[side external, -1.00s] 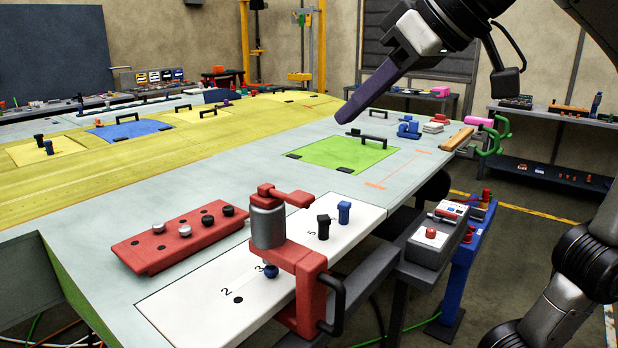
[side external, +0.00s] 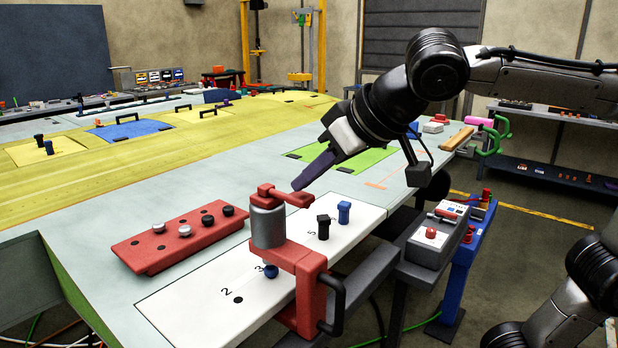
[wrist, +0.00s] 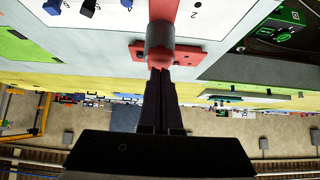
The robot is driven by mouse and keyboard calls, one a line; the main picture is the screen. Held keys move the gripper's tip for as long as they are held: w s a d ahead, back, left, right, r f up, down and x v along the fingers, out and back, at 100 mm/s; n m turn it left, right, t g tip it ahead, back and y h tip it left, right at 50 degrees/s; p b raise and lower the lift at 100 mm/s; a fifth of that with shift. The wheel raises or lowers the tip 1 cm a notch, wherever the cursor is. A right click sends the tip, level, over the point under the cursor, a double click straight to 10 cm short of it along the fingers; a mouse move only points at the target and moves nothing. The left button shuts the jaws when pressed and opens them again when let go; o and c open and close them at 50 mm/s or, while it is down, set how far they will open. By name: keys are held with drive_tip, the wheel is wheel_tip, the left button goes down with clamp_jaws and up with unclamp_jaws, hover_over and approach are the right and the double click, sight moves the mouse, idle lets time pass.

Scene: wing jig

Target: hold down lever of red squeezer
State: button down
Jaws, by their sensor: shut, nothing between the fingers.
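The red squeezer (side external: 311,265) is clamped at the near edge of the table, with a grey cylinder (side external: 268,226) and a red lever (side external: 286,196) on top. In the wrist view, the squeezer's grey cylinder (wrist: 173,55) lies just past my fingertips. My gripper (side external: 296,184) is shut and empty, its dark fingers slanting down to the left just above the lever's right end. I cannot tell whether the fingertips touch the lever. The shut fingers also show in the wrist view (wrist: 160,76).
A red block (side external: 180,236) with several knobs lies left of the squeezer. Black (side external: 323,227) and blue (side external: 344,212) pegs stand on the white plate (side external: 195,308) behind it. A grey control box (side external: 432,243) stands to the right, off the table.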

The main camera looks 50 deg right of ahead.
drive_tip(key=shift+f, duration=0.2)
drive_tip(key=shift+s+f, duration=0.2)
drive_tip(key=shift+f, duration=0.5)
drive_tip(key=shift+s+f, duration=0.2)
drive_tip(key=shift+f, duration=0.5)
drive_tip(key=shift+s+f, duration=0.2)
drive_tip(key=shift+f, duration=0.65)
idle(0.3)
drive_tip(key=v, duration=1.4)
drive_tip(key=shift+r, duration=0.5)
drive_tip(key=shift+w, duration=0.1)
drive_tip(key=shift+d, duration=0.15)
